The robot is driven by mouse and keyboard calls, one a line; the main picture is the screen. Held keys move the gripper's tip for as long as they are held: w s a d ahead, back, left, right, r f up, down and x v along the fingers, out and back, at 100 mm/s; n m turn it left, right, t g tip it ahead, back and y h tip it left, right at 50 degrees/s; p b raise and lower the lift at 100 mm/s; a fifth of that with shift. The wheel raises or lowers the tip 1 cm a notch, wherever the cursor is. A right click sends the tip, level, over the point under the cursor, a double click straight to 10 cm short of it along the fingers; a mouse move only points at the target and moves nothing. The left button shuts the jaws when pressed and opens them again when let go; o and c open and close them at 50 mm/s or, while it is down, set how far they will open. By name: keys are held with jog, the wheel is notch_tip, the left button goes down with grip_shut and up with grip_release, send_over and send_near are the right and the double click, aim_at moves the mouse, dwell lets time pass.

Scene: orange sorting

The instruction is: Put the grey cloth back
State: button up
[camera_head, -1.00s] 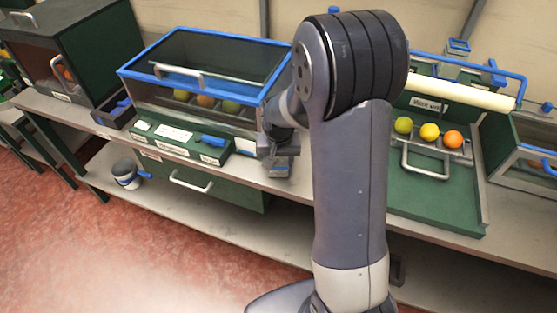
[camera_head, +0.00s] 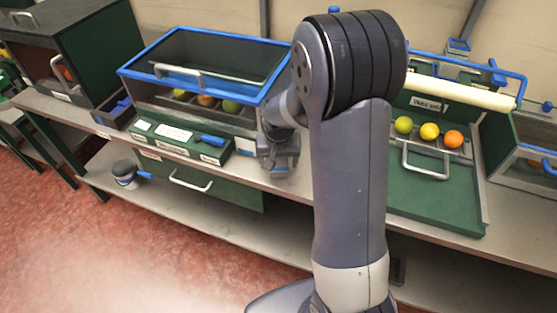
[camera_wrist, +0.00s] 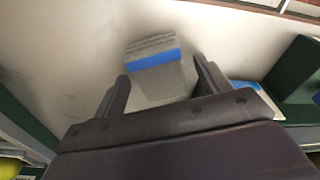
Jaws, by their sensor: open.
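In the wrist view a grey item with a blue band (camera_wrist: 152,52), which looks like the folded grey cloth, lies on a pale surface. My gripper (camera_wrist: 162,78) is open, with one finger on each side of the space in front of this item. The fingers appear apart from it, and nothing is held between them. In the head view my gripper (camera_head: 280,160) is over the bench just right of the green labelled box. I cannot make out the cloth in that view.
A blue-framed glass case (camera_head: 200,60) with fruit stands left of my gripper, behind the low green box (camera_head: 180,142). Right of my arm, a green tray (camera_head: 430,205) has three fruits at its back. A small pot (camera_head: 125,174) sits on the lower shelf.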

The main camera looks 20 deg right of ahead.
aim_at(279, 169)
notch_tip(279, 169, up, 12)
jog(key=s, duration=0.1)
jog(key=shift+s+a, duration=0.2)
jog(key=shift+s, duration=0.2)
